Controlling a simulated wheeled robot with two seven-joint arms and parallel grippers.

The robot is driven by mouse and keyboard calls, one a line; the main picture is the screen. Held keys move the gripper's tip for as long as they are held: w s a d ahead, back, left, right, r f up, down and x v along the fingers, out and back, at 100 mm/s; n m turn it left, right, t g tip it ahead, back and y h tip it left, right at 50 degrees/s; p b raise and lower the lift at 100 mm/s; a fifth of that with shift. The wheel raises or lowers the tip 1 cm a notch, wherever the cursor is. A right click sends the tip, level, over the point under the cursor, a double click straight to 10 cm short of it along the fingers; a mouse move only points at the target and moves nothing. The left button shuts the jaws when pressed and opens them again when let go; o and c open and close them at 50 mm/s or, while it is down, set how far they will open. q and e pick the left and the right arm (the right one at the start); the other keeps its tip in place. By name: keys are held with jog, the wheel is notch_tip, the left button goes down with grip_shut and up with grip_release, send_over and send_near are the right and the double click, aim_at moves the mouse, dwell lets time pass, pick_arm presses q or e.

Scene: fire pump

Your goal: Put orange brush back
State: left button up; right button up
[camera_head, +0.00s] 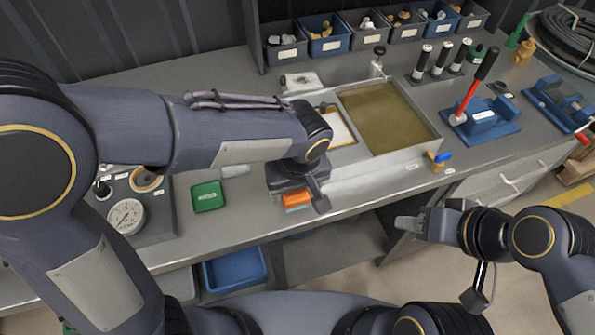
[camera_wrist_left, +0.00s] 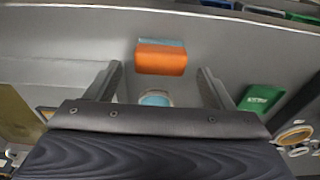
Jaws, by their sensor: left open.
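The orange brush (camera_head: 297,199) shows as an orange block near the front edge of the grey bench, partly hidden by my left gripper in the head view. In the left wrist view the orange brush (camera_wrist_left: 161,60) lies ahead, with a light blue strip along its far side. My left gripper (camera_head: 303,196) is over the brush. In the wrist view its two fingers stand wide apart, with the brush between their tips in the picture and nothing seen clasped. My right gripper (camera_head: 407,225) hangs in front of the bench, away from the brush; its jaw gap is unclear.
A basin with an olive bottom (camera_head: 385,117) is behind and right. A gauge (camera_head: 126,215) stands at left. A blue fixture (camera_head: 483,117) with a red-and-black tool is at right. Small bins (camera_head: 330,43) line the back.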

aim_at(294, 201)
pick_arm(q)
notch_tip(294, 201, up, 9)
jog(key=s, duration=0.1)
jog(key=shift+s+d, duration=0.15)
jog(key=s+a+f+m+t+h, duration=0.1)
jog(key=s+a, duration=0.4)
jog(key=a, duration=0.5)
jog(key=s+a+f+m+t+h, duration=0.1)
jog(key=s+a+t+h, duration=0.2)
jog(key=a, duration=0.8)
jog(key=shift+s, duration=1.15)
